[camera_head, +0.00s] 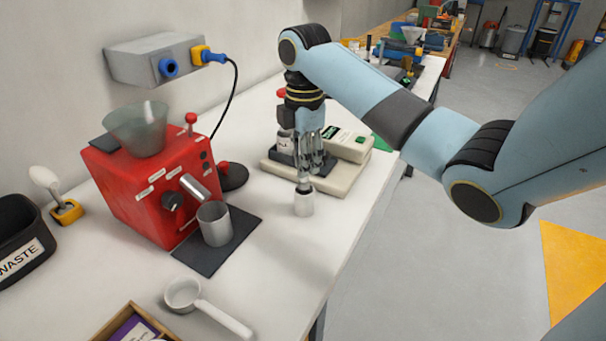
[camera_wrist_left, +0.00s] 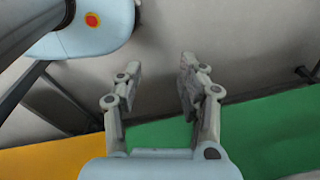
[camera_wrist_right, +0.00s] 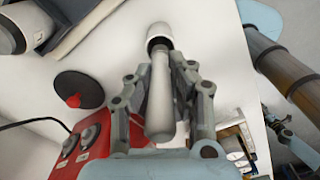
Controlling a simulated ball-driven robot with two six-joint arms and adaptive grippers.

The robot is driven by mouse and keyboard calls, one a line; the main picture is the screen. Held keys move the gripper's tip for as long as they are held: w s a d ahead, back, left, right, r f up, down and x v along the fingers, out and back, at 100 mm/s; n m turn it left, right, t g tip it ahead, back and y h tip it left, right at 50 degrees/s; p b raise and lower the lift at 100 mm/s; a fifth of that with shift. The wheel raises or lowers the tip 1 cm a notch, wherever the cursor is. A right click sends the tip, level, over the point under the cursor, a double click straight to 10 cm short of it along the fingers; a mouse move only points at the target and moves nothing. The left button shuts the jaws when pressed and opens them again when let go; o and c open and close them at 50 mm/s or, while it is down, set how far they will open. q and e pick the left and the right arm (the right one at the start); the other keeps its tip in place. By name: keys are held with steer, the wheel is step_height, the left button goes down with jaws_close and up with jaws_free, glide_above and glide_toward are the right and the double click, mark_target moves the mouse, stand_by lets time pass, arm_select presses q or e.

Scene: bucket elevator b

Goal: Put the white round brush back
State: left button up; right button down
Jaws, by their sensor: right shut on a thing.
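My right gripper (camera_head: 305,180) is at the bench's right side, pointing down. In the right wrist view it (camera_wrist_right: 163,100) is shut on the pale handle of what looks like the white round brush (camera_wrist_right: 160,95). The handle's far end meets a short white round piece (camera_wrist_right: 160,36) with a dark inside. I cannot tell whether this is the brush head or a cup around it. In the head view this white piece (camera_head: 303,204) is just below the fingertips, at the bench top. My left gripper (camera_wrist_left: 158,85) is open and empty, away from the bench.
A red machine (camera_head: 155,190) with a clear hopper stands left, a metal cup (camera_head: 214,223) before it. A cream scale (camera_head: 325,175) is behind my right gripper. A white-handled tool (camera_head: 45,180) stands in a yellow holder. A scoop (camera_head: 185,295) lies in front. The bench's right edge is close.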

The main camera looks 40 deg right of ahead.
mark_target(305, 180)
step_height(305, 180, down, 3)
steer(key=shift+r, duration=0.1)
steer(key=shift+f, duration=0.45)
arm_select(q)
steer(key=shift+w+r, duration=0.2)
steer(key=shift+w, duration=0.7)
arm_select(e)
steer(key=c, duration=1.2)
jaws_free()
steer(key=shift+f, duration=0.1)
arm_select(q)
steer(key=shift+s, duration=0.3)
